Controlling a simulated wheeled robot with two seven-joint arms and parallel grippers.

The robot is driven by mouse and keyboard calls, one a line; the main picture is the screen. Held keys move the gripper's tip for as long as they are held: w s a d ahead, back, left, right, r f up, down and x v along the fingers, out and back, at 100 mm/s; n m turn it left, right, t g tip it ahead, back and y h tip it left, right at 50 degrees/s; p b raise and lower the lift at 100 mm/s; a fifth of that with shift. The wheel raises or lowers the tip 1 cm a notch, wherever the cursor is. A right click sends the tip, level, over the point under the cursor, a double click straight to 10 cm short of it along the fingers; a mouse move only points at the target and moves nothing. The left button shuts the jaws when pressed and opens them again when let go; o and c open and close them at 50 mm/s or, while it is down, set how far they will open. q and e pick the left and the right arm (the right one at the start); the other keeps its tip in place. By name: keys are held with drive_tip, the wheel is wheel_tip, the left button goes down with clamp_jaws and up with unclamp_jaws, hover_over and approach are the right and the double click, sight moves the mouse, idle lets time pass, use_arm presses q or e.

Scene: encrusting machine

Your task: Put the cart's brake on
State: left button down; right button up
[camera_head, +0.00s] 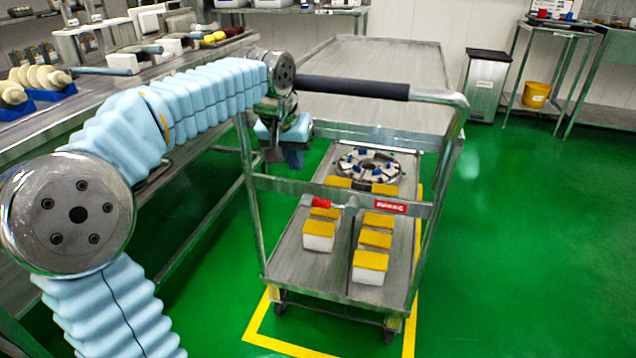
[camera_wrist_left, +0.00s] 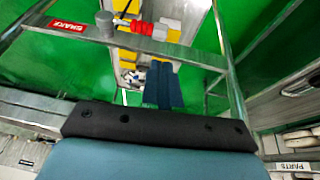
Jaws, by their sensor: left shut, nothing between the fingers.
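The steel cart (camera_head: 290,240) stands on the green floor with its dark push handle (camera_head: 352,87) towards me. On its crossbar is the brake lever with a red grip (camera_head: 320,202). It lies roughly level along the bar, left of the red brake label (camera_head: 391,207). In the left wrist view the red grip (camera_wrist_left: 140,27) and label (camera_wrist_left: 68,26) also show. My left gripper (camera_head: 293,158) points down below the handle's left end, above and left of the lever. Its blue fingers (camera_wrist_left: 163,85) are shut and empty, apart from the lever. My right gripper is out of view.
White boxes with yellow lids (camera_head: 370,262) and a round fixture (camera_head: 366,166) sit on the cart's lower shelf. A workbench (camera_head: 110,85) runs along the left. A bin (camera_head: 487,85) and side table stand at the back right. Floor right of the cart is clear.

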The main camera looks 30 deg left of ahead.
sight(304, 199)
use_arm(q)
drive_tip(key=shift+f, duration=0.1)
drive_tip(key=x, duration=1)
drive_tip(key=shift+b, duration=0.4)
drive_tip(key=shift+a, duration=0.1)
